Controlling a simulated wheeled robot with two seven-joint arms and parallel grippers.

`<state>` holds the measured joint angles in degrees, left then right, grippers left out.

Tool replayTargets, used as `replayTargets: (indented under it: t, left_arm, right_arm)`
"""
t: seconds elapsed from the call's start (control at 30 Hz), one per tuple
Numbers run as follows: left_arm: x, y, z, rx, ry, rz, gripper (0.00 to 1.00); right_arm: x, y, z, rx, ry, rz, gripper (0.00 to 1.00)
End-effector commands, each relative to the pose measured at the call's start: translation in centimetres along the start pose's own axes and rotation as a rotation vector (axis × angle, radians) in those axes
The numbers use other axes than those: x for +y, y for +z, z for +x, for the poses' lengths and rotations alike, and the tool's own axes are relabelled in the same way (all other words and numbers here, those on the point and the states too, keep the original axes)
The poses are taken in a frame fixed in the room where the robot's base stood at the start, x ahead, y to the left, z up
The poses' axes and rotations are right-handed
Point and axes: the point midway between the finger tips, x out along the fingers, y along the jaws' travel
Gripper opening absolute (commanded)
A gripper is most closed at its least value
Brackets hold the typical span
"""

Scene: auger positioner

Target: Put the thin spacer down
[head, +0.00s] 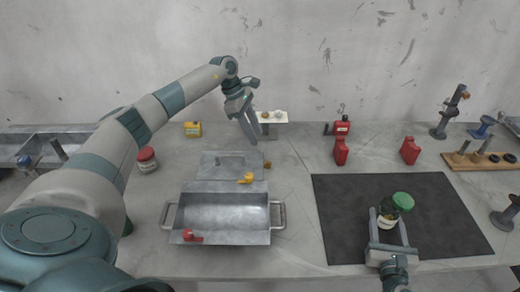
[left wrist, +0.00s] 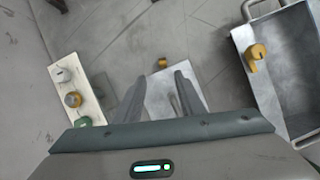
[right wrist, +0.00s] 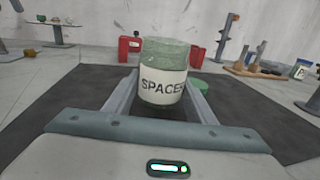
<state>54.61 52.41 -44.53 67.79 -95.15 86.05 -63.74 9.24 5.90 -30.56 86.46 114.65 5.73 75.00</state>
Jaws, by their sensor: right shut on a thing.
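I cannot pick out the thin spacer for certain. A small brass-coloured piece (head: 267,165) lies by the flat metal lid (head: 225,160); it also shows beyond the left fingertips in the left wrist view (left wrist: 162,63). My left gripper (head: 253,137) hangs above the table near that lid, fingers apart, nothing visible between them. My right gripper (head: 391,228) is shut on a jar (head: 387,216) over the dark mat (head: 340,195). The jar is greenish glass with a white label starting "SPACE" (right wrist: 163,85). A green cap (head: 403,201) is just behind it. Whether the jar touches the mat is unclear.
A metal tray (head: 225,238) with handles stands in front of the lid; a red piece (head: 191,236) and a yellow piece (head: 247,178) are at its edges. A small white stand (head: 272,117) holds knobs. Red cans (head: 340,152) and a wooden rack (head: 478,160) stand farther back.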

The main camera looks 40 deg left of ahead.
Motion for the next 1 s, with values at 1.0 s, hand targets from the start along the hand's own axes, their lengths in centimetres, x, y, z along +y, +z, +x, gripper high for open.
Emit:
replayTargets:
  t: [1.0]
  left_arm:
    - [-0.1,-0.1,6.9,0.0,-0.001,0.0,0.36]
  right_arm:
    - [0.0,0.1,0.0,-0.001,0.0,0.0,0.26]
